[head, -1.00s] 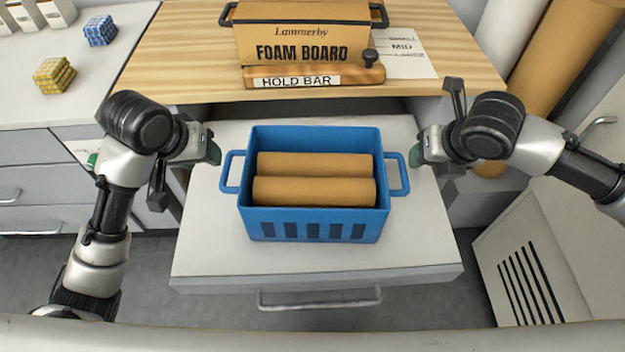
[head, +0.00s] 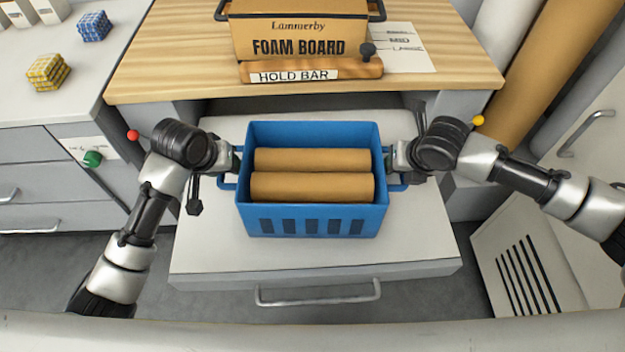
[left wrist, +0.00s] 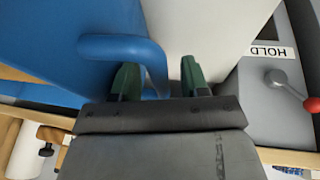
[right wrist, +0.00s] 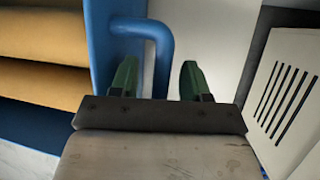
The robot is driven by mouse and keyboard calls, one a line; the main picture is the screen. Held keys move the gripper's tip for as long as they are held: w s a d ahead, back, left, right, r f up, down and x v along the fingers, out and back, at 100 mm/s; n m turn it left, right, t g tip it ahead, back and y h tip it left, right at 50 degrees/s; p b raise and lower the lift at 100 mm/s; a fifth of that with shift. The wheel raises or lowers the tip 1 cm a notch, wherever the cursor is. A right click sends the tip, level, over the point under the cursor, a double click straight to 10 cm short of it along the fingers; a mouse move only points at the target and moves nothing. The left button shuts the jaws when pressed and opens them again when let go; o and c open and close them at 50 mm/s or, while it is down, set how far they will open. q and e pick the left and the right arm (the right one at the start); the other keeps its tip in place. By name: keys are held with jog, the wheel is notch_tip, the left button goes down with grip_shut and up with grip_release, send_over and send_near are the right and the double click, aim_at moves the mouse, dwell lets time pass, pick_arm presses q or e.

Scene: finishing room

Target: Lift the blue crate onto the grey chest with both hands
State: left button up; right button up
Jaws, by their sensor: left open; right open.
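I cannot tell for sure which unit is the grey chest.
The wooden table (head: 180,60) overhangs behind the crate, holding a foam board box (head: 298,30) and a hold bar (head: 320,70). Grey drawers (head: 30,165) stand left. A vented white cabinet (head: 525,255) stands right. A red-tipped lever (head: 133,135) and yellow-tipped lever (head: 479,120) flank the table front.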

pick_arm(q)
jog(key=shift+c, duration=0.3)
pick_arm(e)
jog(key=shift+c, duration=0.3)
pick_arm(q)
grip_shut()
pick_arm(e)
grip_shut()
pick_arm(q)
jog(key=shift+r, duration=0.1)
pick_arm(e)
jog(key=shift+w+r, duration=0.1)
jog(key=shift+r, duration=0.05)
dwell(0.3)
